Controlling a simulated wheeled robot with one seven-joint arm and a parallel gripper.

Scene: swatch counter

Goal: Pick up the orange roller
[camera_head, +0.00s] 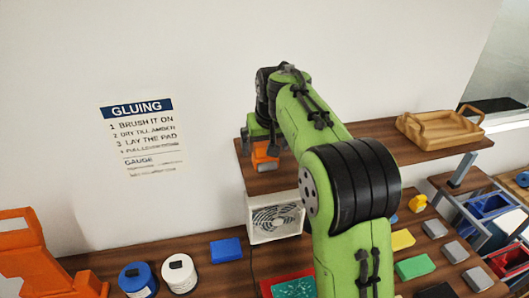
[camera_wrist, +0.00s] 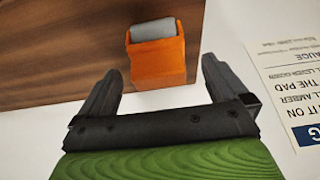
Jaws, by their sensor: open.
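The orange roller (camera_wrist: 157,65) has an orange body with a grey cylinder (camera_wrist: 153,29) at its far end in the wrist view. It rests on the brown wooden shelf (camera_wrist: 60,50), close to the shelf's edge. In the head view the orange roller (camera_head: 264,157) shows at the shelf's left end, partly hidden by my gripper. My gripper (camera_wrist: 160,73) is open, with one dark finger on each side of the roller's line in the wrist view. The roller appears between and beyond the fingertips, and I see no contact. The exact distance cannot be told.
A wooden tray (camera_head: 440,129) stands at the shelf's right end. Below the shelf are a white fan box (camera_head: 275,222), a blue block (camera_head: 226,250), round tins (camera_head: 179,273) and several coloured blocks. A gluing sign (camera_head: 140,138) hangs on the wall. The shelf's middle is mostly hidden by my arm.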

